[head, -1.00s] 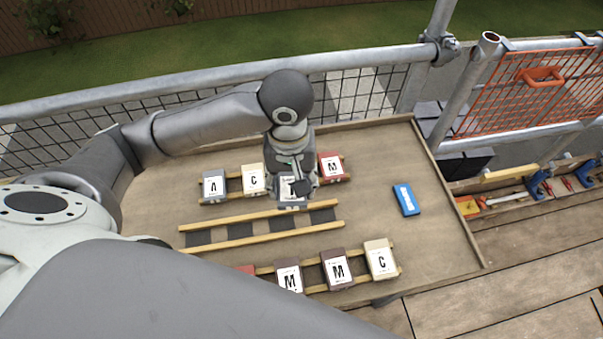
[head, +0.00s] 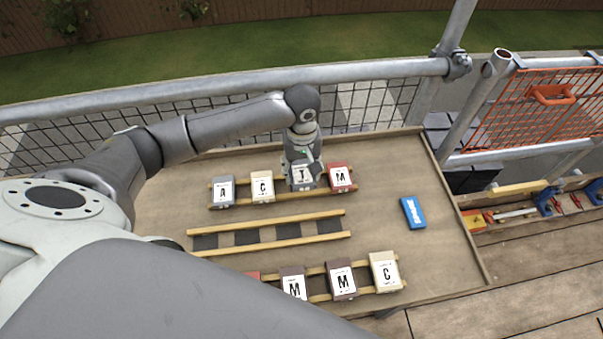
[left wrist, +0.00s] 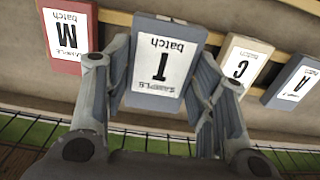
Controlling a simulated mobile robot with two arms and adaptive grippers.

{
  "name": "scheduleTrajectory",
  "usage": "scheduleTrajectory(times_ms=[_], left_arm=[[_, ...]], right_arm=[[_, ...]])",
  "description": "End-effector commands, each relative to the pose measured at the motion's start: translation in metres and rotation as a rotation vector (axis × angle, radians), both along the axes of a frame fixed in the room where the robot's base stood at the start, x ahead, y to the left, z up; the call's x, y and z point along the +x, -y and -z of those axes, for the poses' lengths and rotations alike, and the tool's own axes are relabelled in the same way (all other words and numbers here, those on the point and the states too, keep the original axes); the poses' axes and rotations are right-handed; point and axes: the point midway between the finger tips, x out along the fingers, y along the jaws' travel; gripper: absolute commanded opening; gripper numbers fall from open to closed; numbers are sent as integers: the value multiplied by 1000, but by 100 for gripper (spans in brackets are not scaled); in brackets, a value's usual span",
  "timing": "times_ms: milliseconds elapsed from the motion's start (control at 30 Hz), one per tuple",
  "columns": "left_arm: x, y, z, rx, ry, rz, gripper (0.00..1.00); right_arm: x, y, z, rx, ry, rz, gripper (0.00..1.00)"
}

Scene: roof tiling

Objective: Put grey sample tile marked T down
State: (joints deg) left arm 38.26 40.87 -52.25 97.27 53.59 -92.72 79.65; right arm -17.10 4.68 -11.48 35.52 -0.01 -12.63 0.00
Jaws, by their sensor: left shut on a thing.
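The grey sample tile marked T (head: 301,174) is between the fingers of my left gripper (head: 303,165), at the gap in the back row. The cream C tile (head: 262,187) is on its left and the red M tile (head: 341,178) on its right. In the left wrist view, the T tile (left wrist: 164,62) is upside down, with the fingers of my left gripper (left wrist: 165,85) against its two sides. It lies over the wooden rails; whether it touches them I cannot tell. The grey A tile (head: 222,190) is at the row's left end. My right gripper is out of view.
An empty middle rack (head: 268,244) with dark patches lies in front. A front rack holds M and C tiles (head: 385,271). A blue object (head: 412,212) lies on the board's right. A guard rail (head: 220,92) runs behind the board.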

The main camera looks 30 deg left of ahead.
Motion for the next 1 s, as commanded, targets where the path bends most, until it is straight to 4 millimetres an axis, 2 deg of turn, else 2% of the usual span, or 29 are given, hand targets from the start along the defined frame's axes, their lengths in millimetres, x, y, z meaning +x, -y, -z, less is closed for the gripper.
scheduleTrajectory(times_ms=[167,400,967,1000], left_arm=[[7,-4,10,1,0,0,23],[6,-4,38,2,0,2,23],[6,-4,48,1,1,1,23],[6,-4,48,1,2,1,55]], right_arm=[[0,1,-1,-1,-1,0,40],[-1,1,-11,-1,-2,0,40],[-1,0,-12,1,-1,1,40],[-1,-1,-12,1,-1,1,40]])
